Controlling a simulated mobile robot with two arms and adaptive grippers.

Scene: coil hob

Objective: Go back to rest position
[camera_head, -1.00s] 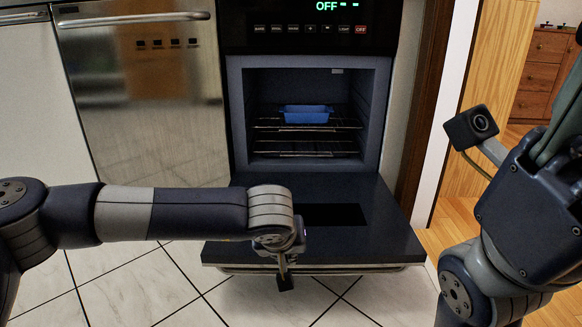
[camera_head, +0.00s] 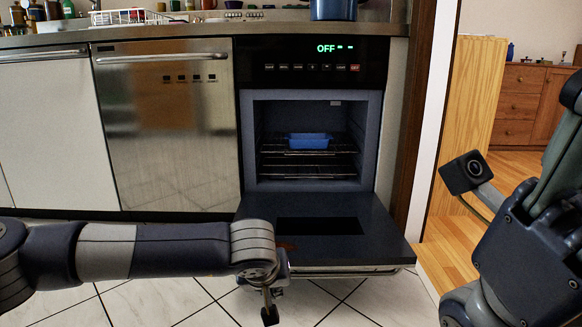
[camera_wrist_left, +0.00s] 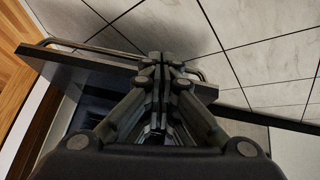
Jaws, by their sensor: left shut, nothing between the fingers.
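My left gripper (camera_head: 270,313) hangs fingers down in front of the oven, just at the near left edge of the open oven door (camera_head: 385,238). In the left wrist view its fingers (camera_wrist_left: 160,60) are together and hold nothing, with the door's edge and handle bar behind them. My left arm stretches across the lower left of the head view. My right arm stands at the right edge of the head view, but its gripper fingers are not visible.
The oven (camera_head: 312,115) is open with a blue dish (camera_head: 309,141) on its upper rack. A steel dishwasher (camera_head: 168,130) stands to its left, below a counter with a blue pot (camera_head: 333,9). Tiled floor lies in front; a wooden panel (camera_head: 468,120) stands right.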

